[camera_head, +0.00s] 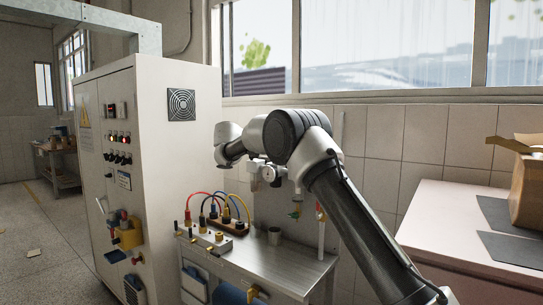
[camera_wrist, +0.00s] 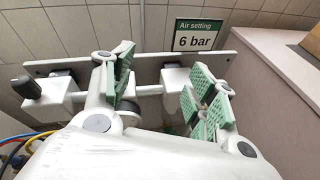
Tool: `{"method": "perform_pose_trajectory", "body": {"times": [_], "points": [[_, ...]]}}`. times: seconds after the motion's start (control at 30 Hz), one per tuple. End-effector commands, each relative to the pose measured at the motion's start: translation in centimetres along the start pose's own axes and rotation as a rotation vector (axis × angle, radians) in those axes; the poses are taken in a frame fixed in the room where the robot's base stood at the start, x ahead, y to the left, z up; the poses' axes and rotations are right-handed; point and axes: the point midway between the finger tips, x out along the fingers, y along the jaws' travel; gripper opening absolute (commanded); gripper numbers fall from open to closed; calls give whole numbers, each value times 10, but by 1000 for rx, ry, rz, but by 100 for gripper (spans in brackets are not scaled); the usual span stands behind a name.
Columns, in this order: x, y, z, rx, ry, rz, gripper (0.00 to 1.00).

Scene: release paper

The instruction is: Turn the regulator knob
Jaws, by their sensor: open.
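My gripper (camera_wrist: 163,88) is open in the wrist view, its two fingers with green pads spread apart and nothing held between them. A dark grey knob (camera_wrist: 27,86) sticks up from a white fitting at the far left of the wrist view, outside the left finger and apart from it. It looks like the regulator knob. White pipe fittings on a wall panel (camera_wrist: 146,69) show behind and between the fingers. A sign (camera_wrist: 197,35) above the panel reads "Air setting 6 bar". In the head view a small round gauge (camera_head: 269,173) shows below my arm; the knob cannot be made out there.
A metal bench (camera_head: 290,268) below the panel carries a terminal block with coloured cables (camera_head: 228,222). A tall white cabinet (camera_head: 180,160) stands at left. A pale counter (camera_head: 440,230) with a cardboard box (camera_head: 527,190) is at right. The tiled wall lies close behind the panel.

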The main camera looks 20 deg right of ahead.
Motion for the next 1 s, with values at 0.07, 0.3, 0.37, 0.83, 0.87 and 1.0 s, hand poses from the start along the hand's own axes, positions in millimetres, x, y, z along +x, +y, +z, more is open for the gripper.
{"method": "perform_pose_trajectory", "body": {"times": [0.07, 0.3, 0.37, 0.83, 0.87, 1.0], "points": [[10, -31, 21, 89, 93, -17, 57], [63, -61, 53, 191, 374, 234, 57], [71, -53, 56, 162, 406, 338, 57], [76, 12, 39, -510, 311, 1274, 57], [74, 12, 36, -553, 297, 1324, 57], [67, 5, 21, -684, 256, 1481, 57]]}}
